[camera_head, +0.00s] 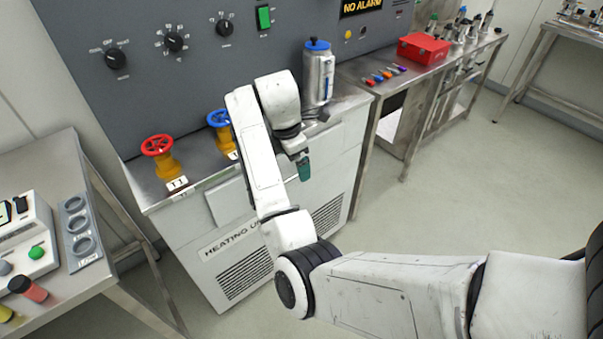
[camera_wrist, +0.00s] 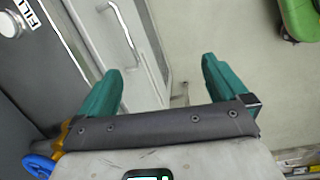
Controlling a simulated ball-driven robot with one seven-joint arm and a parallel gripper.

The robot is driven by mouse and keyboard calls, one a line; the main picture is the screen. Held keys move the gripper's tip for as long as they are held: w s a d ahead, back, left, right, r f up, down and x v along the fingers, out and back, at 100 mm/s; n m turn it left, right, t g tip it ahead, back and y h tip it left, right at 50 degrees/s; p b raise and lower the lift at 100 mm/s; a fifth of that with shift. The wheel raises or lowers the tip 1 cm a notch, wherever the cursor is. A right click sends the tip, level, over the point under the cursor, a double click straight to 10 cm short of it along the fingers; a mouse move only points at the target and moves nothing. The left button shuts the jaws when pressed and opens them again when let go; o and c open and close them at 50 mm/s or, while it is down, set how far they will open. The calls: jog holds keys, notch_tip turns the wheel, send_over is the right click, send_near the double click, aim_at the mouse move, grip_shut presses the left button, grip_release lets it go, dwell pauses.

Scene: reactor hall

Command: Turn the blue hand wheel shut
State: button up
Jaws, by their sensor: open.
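The blue hand wheel (camera_head: 218,118) sits on a yellow valve body on top of the heating unit (camera_head: 225,218). My arm hides part of the valve in the head view. Part of the blue wheel also shows at the lower left edge of the wrist view (camera_wrist: 38,166). My gripper (camera_head: 305,170) hangs in front of the heating unit, to the right of the blue wheel and apart from it. In the wrist view its two green fingers (camera_wrist: 162,88) stand wide apart with nothing between them.
A red hand wheel (camera_head: 158,145) on a yellow valve, labelled T1, stands left of the blue one. A steel flask with a blue cap (camera_head: 318,72) stands to the right on the unit. The control panel (camera_head: 200,65) rises behind. A side table (camera_head: 60,190) is at left.

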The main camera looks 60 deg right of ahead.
jog(key=shift+s+a+f+m, duration=0.1)
jog(key=shift+s+f+m, duration=0.2)
jog(key=shift+s+f, duration=0.3)
jog(key=shift+s+a+f+m, duration=0.1)
jog(key=shift+s+f+m, duration=0.25)
jog(key=shift+f, duration=0.35)
jog(key=s+a+f+m, duration=0.4)
jog(key=s+a, duration=0.2)
jog(key=s, duration=0.2)
jog(key=s+a+f+m+y, duration=0.1)
jog(key=s+a+f+m, duration=0.3)
jog(key=s+a, duration=0.2)
jog(key=s+a+f+m+t+y, duration=0.1)
jog(key=s+a+f+m, duration=0.3)
jog(key=s, duration=0.7)
jog(key=a, duration=0.2)
jog(key=shift+a, duration=0.4)
